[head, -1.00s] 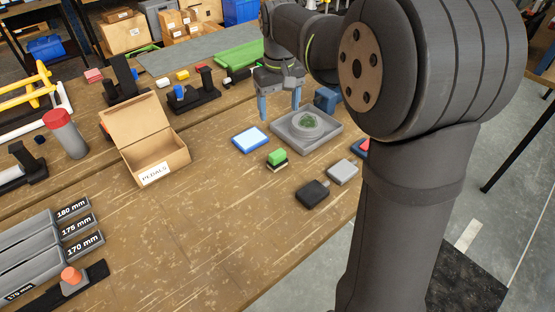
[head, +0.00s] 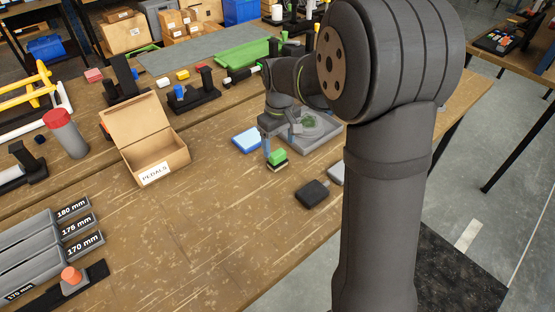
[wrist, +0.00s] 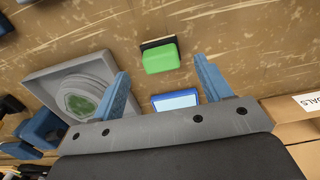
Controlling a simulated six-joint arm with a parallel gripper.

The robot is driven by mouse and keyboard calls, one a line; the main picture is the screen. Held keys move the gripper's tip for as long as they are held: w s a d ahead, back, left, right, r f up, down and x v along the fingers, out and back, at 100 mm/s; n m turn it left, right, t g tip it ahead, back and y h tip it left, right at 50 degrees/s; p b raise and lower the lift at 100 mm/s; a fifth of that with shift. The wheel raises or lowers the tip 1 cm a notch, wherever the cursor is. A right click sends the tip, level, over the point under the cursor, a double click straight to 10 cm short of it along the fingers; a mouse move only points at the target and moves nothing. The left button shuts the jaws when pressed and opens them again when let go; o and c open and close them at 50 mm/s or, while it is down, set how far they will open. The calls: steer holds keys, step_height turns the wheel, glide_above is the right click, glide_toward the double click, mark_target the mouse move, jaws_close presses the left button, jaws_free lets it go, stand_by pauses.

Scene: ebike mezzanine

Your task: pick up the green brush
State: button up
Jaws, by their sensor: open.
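The green brush (head: 277,159) is a small block with a green top and a dark lower side, lying on the wooden bench. It also shows in the wrist view (wrist: 161,57), in the gap between the fingertips but seemingly beyond them. My gripper (head: 278,147) is open and empty, with its blue fingers (wrist: 162,72) to either side of the brush. In the head view it hovers over or just behind the brush; its exact height is hard to tell.
A blue-and-white block (head: 247,140) lies left of the brush. A grey tray with a round green-centred dish (head: 318,137) lies behind right. A dark block (head: 312,194) lies in front right. The open PEDALS box (head: 181,160) stands left.

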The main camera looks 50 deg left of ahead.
mark_target(278, 153)
steer(key=shift+a+f, duration=0.2)
steer(key=shift+f, duration=1.15)
steer(key=shift+a+f, duration=0.2)
steer(key=shift+f, duration=1.1)
steer(key=c, duration=1.1)
steer(key=shift+r, duration=0.1)
steer(key=shift+r, duration=0.55)
step_height(278, 153, up, 3)
steer(key=w+d+r, duration=0.6)
steer(key=d, duration=0.4)
steer(key=shift+w+r, duration=0.15)
steer(key=shift+r, duration=0.25)
